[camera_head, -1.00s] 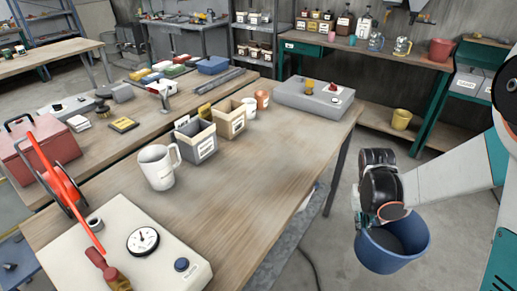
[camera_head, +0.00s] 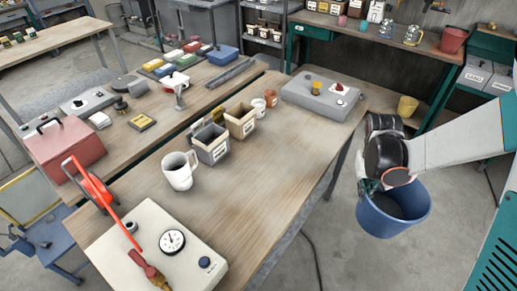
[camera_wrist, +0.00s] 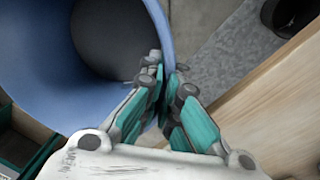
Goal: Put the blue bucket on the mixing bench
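The blue bucket (camera_head: 393,212) hangs upright, open side up, right of the near wooden bench (camera_head: 265,195) and apart from it. My gripper (camera_head: 371,184) is at the bucket's rim, below my black wrist. In the wrist view my gripper's teal fingers (camera_wrist: 165,78) are closed on the bucket wall, one inside and one outside. The bucket (camera_wrist: 50,105) fills the left of that view, and its dark inside looks empty. The near bench's edge (camera_wrist: 275,95) shows at the right of the wrist view. No label shows which bench is the mixing bench.
The near bench holds a white mug (camera_head: 180,171), a gauge box (camera_head: 150,245), small bins (camera_head: 211,145) and a grey box (camera_head: 322,97). Its right middle top is clear.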

